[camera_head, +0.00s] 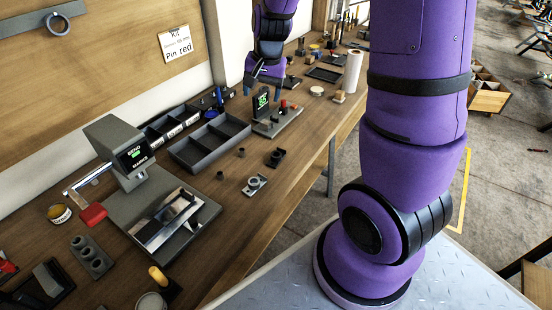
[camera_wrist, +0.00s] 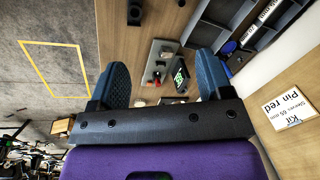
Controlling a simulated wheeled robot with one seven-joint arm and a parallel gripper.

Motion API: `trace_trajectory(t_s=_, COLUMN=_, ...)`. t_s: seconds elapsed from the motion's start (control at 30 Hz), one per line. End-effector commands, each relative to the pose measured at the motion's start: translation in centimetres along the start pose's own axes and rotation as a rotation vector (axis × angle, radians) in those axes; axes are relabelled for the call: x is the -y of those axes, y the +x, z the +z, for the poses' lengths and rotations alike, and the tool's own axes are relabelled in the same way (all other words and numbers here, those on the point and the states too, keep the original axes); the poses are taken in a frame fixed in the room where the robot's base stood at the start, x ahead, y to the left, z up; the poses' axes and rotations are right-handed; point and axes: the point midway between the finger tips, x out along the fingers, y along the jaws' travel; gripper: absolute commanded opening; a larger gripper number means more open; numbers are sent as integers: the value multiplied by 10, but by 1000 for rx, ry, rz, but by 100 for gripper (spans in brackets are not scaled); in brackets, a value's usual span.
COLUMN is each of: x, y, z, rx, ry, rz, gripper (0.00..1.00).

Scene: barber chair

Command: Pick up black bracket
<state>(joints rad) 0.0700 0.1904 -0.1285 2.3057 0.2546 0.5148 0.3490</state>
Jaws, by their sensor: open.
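The black bracket (camera_head: 276,157) is a small dark piece with a round boss. It lies flat on the wooden workbench (camera_head: 230,258), right of the divided black tray. A dark piece at the top edge of the wrist view (camera_wrist: 134,12) looks like the same bracket, partly cut off. My gripper (camera_head: 263,91) is at the far side of the bracket, above the bench near the grey device with a green display. In the wrist view my gripper (camera_wrist: 164,70) has its two blue fingers wide apart with nothing between them.
A grey bracket (camera_head: 256,183) lies nearer than the black one, with small dark bushings (camera_head: 242,152) to the left. The divided tray (camera_head: 190,161) and the green-display device (camera_head: 290,116) flank the bracket. A bending machine (camera_head: 125,160) stands at left.

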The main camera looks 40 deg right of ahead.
Motion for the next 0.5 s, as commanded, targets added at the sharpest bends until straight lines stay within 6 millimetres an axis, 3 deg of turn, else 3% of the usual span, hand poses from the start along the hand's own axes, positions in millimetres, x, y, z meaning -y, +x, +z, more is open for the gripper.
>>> trace_trajectory(t_s=0.03, x=-3, y=20, z=-7, rx=13, ry=38, rz=18, gripper=72)
trace_trajectory(t_s=0.3, x=-28, y=114, z=-37, rx=38, ry=241, rz=103, gripper=72)
trace_trajectory(t_s=0.5, x=-47, y=163, z=-47, rx=40, ry=340, rz=154, gripper=72)
